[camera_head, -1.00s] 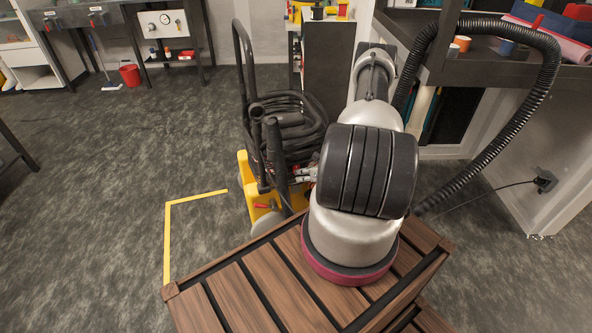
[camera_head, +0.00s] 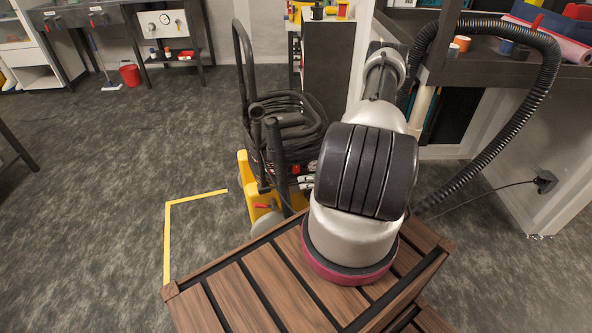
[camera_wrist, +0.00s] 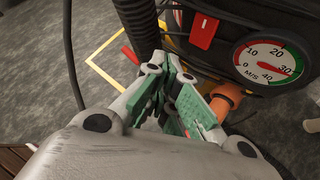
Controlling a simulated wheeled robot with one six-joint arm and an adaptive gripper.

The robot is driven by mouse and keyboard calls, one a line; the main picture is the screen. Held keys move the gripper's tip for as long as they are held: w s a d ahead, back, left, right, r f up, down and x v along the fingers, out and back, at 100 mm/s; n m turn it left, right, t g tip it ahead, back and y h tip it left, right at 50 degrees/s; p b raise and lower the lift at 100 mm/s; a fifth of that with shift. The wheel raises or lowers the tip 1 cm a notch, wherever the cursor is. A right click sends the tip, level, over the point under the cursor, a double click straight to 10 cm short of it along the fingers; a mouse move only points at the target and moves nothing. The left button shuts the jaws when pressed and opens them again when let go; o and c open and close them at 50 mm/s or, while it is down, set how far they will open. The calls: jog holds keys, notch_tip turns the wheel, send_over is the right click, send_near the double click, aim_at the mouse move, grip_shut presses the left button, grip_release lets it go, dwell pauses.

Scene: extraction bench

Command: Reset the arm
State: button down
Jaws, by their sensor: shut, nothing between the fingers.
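My gripper (camera_wrist: 182,112) shows in the wrist view with its green-padded fingers together and nothing held. It is in front of a black machine with a round gauge (camera_wrist: 268,63) marked M/S and a red switch (camera_wrist: 204,29). An orange fitting (camera_wrist: 226,99) is just right of the fingers; I cannot tell whether they touch it. In the head view my arm rises from the wooden slatted deck and hides most of my gripper.
A yellow-and-black wheeled machine (camera_head: 250,172) with a coiled black hose (camera_head: 300,125) stands beside the deck. A dark workbench (camera_head: 480,72) is at right. A yellow floor line (camera_head: 167,240) and open carpet are at left. A red bucket (camera_head: 130,75) stands farther back.

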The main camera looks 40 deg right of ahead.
dwell(0.3)
jog(key=s+a+r+n+g+y, duration=0.4)
jog(key=s+a+r+n+y, duration=0.1)
jog(key=s+a+r+n, duration=0.4)
jog(key=s+r+n+g+h, duration=0.25)
jog(key=r+n, duration=0.35)
jog(key=r, duration=0.4)
jog(key=s+r+n+g+h, duration=0.1)
jog(key=s+r+n+g, duration=0.4)
jog(key=r, duration=0.6)
jog(key=s+r+n+g+h, duration=0.1)
jog(key=s+r+n+h, duration=0.1)
jog(key=r+n, duration=0.7)
jog(key=s+a+r+n+t+h, duration=0.1)
jog(key=a+r+n+t+h, duration=0.1)
jog(key=r, duration=0.7)
jog(key=s+a+r+n+t+h, duration=0.2)
jog(key=a+r+n+t, duration=0.2)
jog(key=r, duration=0.5)
jog(key=shift+s+a+r+n+t, duration=0.15)
jog(key=shift+a+r+n+t, duration=0.05)
jog(key=shift+r+n+t, duration=0.15)
